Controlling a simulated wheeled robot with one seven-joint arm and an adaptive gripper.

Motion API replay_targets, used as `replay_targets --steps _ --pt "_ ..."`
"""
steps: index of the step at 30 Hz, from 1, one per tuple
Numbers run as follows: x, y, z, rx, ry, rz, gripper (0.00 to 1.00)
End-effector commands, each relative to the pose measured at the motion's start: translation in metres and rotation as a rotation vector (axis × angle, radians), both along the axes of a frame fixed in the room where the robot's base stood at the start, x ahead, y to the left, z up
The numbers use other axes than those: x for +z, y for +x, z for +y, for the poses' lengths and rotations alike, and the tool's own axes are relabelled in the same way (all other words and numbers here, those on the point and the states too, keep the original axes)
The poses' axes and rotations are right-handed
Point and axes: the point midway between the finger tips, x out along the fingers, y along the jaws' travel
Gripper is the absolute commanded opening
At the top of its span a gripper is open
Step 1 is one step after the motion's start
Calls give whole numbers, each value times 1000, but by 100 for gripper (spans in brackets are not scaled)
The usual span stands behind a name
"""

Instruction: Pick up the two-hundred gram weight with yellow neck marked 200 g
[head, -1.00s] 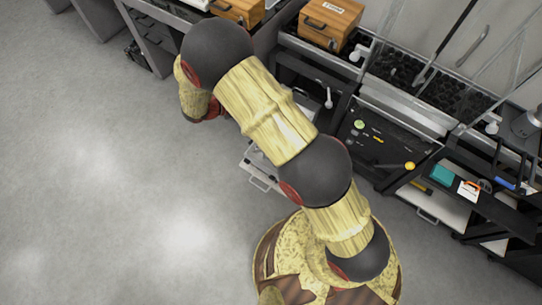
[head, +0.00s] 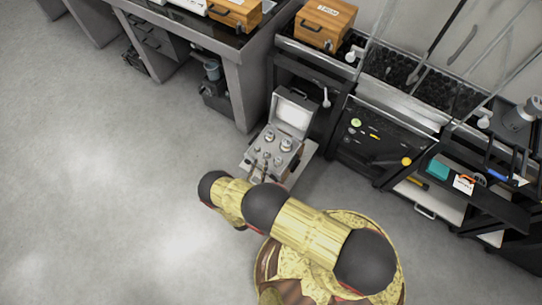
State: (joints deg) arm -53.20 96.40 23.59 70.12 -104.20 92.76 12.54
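An open case (head: 281,142) with a raised lid stands on a low pull-out shelf (head: 303,162) in the middle of the head view. Several silvery knobbed weights (head: 286,144) stand in it, larger ones toward the lid and smaller ones nearer my arm. The marks and neck colours are too small to read, so I cannot tell which is the 200 g weight. My arm is folded just in front of the case.
A dark bench (head: 239,55) with a wooden box (head: 234,12) stands at the upper left. A second wooden box (head: 325,25) sits on the black cabinet right of it. A shelf with a teal item (head: 437,169) is at the right. The grey floor (head: 90,190) at left is clear.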

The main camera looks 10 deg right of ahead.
Motion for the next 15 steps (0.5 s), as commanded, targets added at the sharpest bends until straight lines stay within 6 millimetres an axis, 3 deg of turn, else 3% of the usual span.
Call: replay_targets --steps 3,7,11,15 --pt "-25 -19 -1 78 -29 13 27" --pt "-36 -27 -1 116 -42 18 27" --pt "-39 -19 -4 120 -43 19 27" --pt "-40 2 -11 117 -43 19 27"
